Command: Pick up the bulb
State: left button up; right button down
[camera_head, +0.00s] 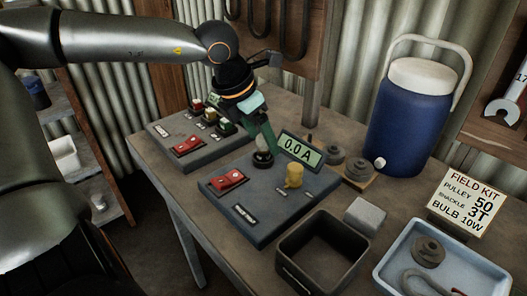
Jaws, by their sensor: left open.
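A small round object, pale on top and dark below, which looks like the bulb (262,158), sits on the front grey panel (240,208) beside the 0.0 A display (300,149). My left gripper (264,146) reaches down from the upper left with green fingers. It is open, and its tips are at or just above the bulb. The fingers hide part of it, and I cannot tell whether they touch it. My right gripper is not in view.
The front panel carries a red switch (229,182) and a yellow knob (294,175). A second panel (170,152) stands behind left. An open dark bin (318,277), grey block (365,215), blue tray (400,255), field kit sign (466,203) and blue cooler (408,125) crowd the right.

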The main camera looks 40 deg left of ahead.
pick_arm(q)
jog(key=shift+x, duration=1.05)
grip_shut()
